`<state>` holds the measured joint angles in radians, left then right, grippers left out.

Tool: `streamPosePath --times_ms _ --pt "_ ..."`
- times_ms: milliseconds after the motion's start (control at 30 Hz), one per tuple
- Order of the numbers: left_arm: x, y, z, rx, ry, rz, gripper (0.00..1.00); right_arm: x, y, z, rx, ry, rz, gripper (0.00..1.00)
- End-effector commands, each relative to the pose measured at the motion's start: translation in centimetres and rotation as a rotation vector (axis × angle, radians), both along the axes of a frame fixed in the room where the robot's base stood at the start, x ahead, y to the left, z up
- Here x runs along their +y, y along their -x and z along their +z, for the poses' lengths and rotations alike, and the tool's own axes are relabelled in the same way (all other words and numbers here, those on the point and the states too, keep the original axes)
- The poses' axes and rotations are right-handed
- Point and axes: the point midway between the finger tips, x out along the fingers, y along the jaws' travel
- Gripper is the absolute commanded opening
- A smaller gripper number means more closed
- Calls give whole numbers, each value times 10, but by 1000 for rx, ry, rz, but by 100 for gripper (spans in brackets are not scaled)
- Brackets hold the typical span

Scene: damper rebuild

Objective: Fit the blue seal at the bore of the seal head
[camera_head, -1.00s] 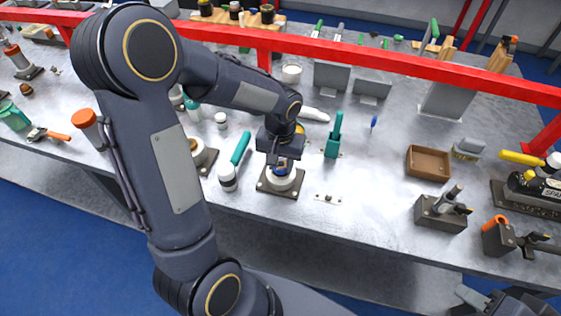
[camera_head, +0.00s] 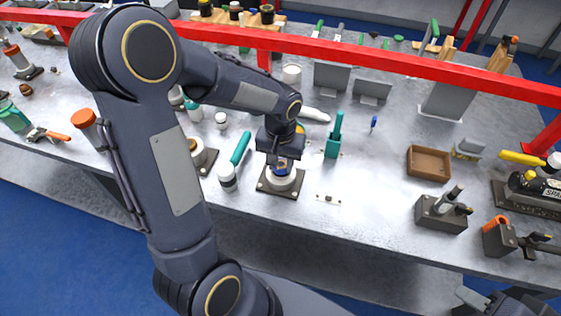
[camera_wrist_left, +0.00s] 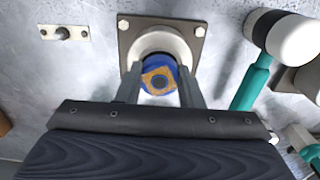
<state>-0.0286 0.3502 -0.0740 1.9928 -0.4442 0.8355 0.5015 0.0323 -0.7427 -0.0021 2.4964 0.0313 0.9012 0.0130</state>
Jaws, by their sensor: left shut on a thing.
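The seal head is a pale round part on a dark square plate (camera_head: 283,187) near the front edge of the bench. In the left wrist view its pale ring (camera_wrist_left: 172,36) stands on the bolted plate (camera_wrist_left: 127,34). My left gripper (camera_head: 282,164) points down over the seal head. Its two fingers (camera_wrist_left: 160,88) are shut on the blue seal (camera_wrist_left: 146,64), which has an orange-brown face toward the wrist camera. The seal is at the bore; the bore itself is hidden, and I cannot tell how deep the seal sits. My right gripper (camera_head: 490,303) shows only partly at the bottom right.
A teal holder (camera_head: 333,145) stands behind right. A brown tray (camera_head: 429,162) is further right. A red rail (camera_head: 390,65) crosses behind. Bench right of the plate is mostly clear.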

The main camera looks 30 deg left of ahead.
Motion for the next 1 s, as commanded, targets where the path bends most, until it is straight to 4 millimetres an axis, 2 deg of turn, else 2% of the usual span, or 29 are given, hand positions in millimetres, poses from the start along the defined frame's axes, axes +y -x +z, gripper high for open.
streamPosePath --times_ms 1000 --pt "0 0 -8 1 0 0 12 0 0 -8 0 0 0 38"
